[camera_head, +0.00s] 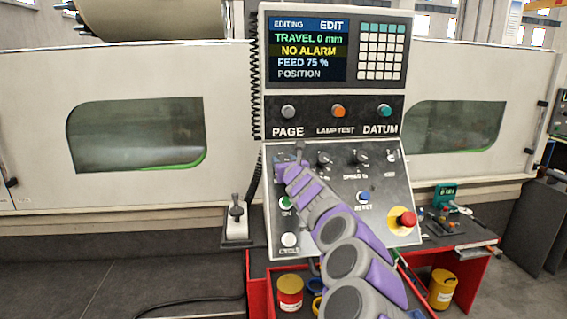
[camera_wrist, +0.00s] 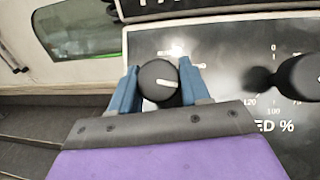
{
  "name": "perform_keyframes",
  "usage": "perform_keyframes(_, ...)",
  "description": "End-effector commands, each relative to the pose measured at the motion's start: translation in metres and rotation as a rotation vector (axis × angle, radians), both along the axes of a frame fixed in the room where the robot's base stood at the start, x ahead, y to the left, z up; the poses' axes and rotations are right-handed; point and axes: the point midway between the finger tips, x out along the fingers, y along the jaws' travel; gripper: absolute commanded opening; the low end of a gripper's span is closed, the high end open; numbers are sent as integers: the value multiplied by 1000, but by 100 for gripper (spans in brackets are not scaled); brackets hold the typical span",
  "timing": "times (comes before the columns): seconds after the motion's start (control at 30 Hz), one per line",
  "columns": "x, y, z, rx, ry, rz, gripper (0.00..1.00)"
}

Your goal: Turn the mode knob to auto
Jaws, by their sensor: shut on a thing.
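My gripper (camera_wrist: 159,88) has its two blue fingers on either side of a round black knob with a white pointer line, and is shut on it. In the wrist view the mode knob (camera_wrist: 158,76) has its line pointing right and slightly down. The labels around it are partly hidden or washed out by glare. In the head view my gripper (camera_head: 298,158) is at the upper left of the sloped control panel (camera_head: 376,210) and covers the knob. The screen (camera_head: 305,50) above reads EDIT, TRAVEL 0 mm, NO ALARM, FEED 75 % and POSITION.
Another black knob (camera_wrist: 300,76), marked in percent, is right of my gripper. A red emergency button (camera_head: 407,219) and a blue reset button (camera_head: 363,197) sit lower on the panel. A joystick (camera_head: 237,212) stands at left. My arm crosses the panel's lower middle.

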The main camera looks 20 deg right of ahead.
Motion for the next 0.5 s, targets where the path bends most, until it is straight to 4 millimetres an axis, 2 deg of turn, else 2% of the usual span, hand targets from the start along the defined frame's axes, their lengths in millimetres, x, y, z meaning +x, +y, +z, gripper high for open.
perform_keyframes(0.37,0,-1,-4,2,6,-2,16)
perform_keyframes(0.4,0,-1,-4,2,6,-2,50)
perform_keyframes(0.5,0,-1,-3,2,5,-2,60)
